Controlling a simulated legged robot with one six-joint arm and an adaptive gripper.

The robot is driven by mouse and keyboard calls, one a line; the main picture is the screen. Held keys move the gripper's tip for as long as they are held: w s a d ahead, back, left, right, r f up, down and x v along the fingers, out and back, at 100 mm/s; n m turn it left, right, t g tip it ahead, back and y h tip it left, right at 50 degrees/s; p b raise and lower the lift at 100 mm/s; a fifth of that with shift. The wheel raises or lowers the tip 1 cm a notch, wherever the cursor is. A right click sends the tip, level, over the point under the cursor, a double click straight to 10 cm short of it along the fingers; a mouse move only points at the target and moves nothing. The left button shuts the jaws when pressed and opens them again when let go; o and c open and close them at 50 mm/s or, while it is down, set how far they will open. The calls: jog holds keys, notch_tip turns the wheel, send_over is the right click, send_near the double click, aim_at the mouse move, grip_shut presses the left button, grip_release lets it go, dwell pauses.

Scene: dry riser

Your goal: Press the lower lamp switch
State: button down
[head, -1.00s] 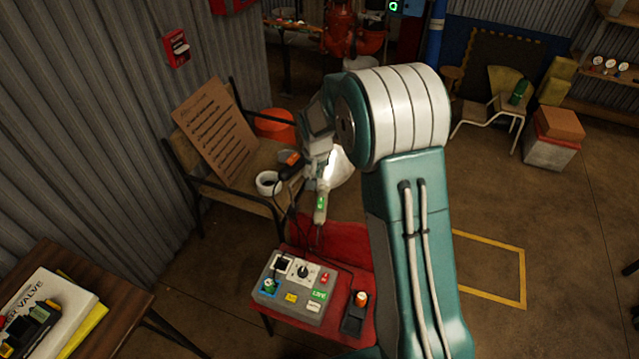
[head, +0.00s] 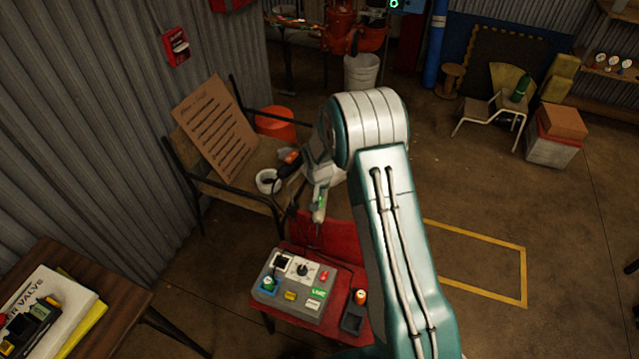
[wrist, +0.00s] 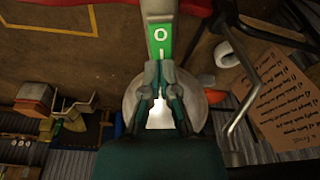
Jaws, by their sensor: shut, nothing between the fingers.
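A green rocker switch marked O and I (wrist: 162,40) sits on a pale grey body at the top centre of the wrist view. It also shows in the head view as a small green patch (head: 319,201) on a slim grey body. My gripper (wrist: 159,68) is shut and empty, its fingertips just below the I end of the switch; I cannot tell whether they touch. A round pale disc with a bright middle (wrist: 160,112) shows behind the fingers. In the head view my arm hides most of the gripper.
A grey control box (head: 300,286) with a knob and coloured buttons stands on a red-covered table (head: 345,240) below. Open floor lies right of my arm.

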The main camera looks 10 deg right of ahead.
jog(key=shift+w+a+f, duration=0.15)
jog(key=shift+w+f, duration=0.05)
jog(key=shift+f, duration=0.75)
jog(key=shift+f+g, duration=0.2)
jog(key=shift+g, duration=0.1)
jog(key=shift+s+f, duration=0.1)
jog(key=shift+s+a, duration=0.15)
jog(key=shift+s, duration=0.6)
